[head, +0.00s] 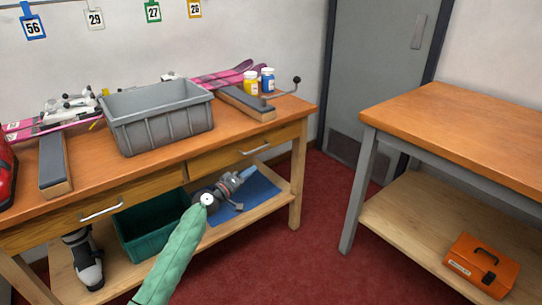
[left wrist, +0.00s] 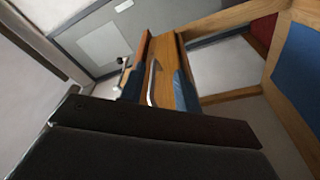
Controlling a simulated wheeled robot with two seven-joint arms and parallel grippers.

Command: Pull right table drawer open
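The right table drawer (head: 228,160) is a wooden front under the orange-brown bench top, and it looks closed. Its silver bar handle (head: 257,150) shows in the head view. In the left wrist view the curved handle (left wrist: 152,83) stands out from the wooden drawer front (left wrist: 165,62), in line with the gap between my fingers. My left gripper (head: 247,174) is open and empty, just below and in front of the handle in the head view. Its blue-tipped fingers (left wrist: 157,90) show apart in the left wrist view; contact with the handle cannot be told. My right gripper is not in view.
The left drawer handle (head: 100,209) is to the left. A grey bin (head: 160,118), skis and bottles stand on the bench. A green crate (head: 150,225), a ski boot (head: 86,262) and a blue mat (head: 262,188) are on the shelf below. Red floor is clear to the right.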

